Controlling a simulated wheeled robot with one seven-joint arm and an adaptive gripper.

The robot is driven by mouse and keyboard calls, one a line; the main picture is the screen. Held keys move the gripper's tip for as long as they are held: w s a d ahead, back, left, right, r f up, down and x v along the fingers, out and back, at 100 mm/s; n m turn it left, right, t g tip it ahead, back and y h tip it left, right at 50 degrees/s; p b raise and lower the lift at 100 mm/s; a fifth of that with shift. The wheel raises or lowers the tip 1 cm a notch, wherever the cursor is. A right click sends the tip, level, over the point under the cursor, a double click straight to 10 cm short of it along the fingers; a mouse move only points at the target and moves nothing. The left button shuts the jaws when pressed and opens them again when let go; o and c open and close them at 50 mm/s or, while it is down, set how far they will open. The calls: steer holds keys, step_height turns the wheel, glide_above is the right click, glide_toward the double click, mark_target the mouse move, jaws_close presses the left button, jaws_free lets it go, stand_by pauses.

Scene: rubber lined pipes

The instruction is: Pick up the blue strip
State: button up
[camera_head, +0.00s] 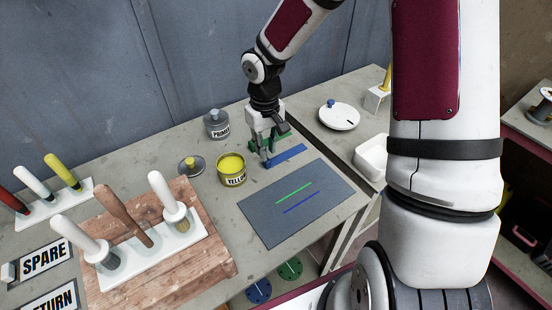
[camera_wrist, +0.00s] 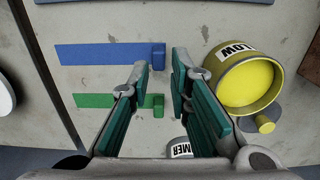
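The blue strip (camera_head: 289,153) lies flat on the table just behind the grey mat. In the wrist view the blue strip (camera_wrist: 100,55) has a raised blue block (camera_wrist: 158,56) at its right end. My gripper (camera_head: 267,158) is over that block end, fingers pointing down. In the wrist view my gripper (camera_wrist: 160,64) is open, with green pads apart and the blue block showing between the fingertips. It holds nothing. I cannot tell the exact height of the fingertips. A green strip (camera_wrist: 100,100) with its own block lies alongside, partly hidden by a finger.
The yellow paint can (camera_head: 231,170) stands close left of my gripper; the primer can (camera_head: 216,124) is behind it. The grey mat (camera_head: 262,220) has a green and a blue line. A wooden block (camera_head: 215,262) with a brush rack stands at the left.

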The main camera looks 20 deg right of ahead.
mark_target(285, 153)
steer(key=shift+w+f, duration=0.15)
steer(key=shift+f, duration=1.2)
steer(key=shift+w+f, duration=0.1)
steer(key=shift+f, duration=1.2)
jaws_close()
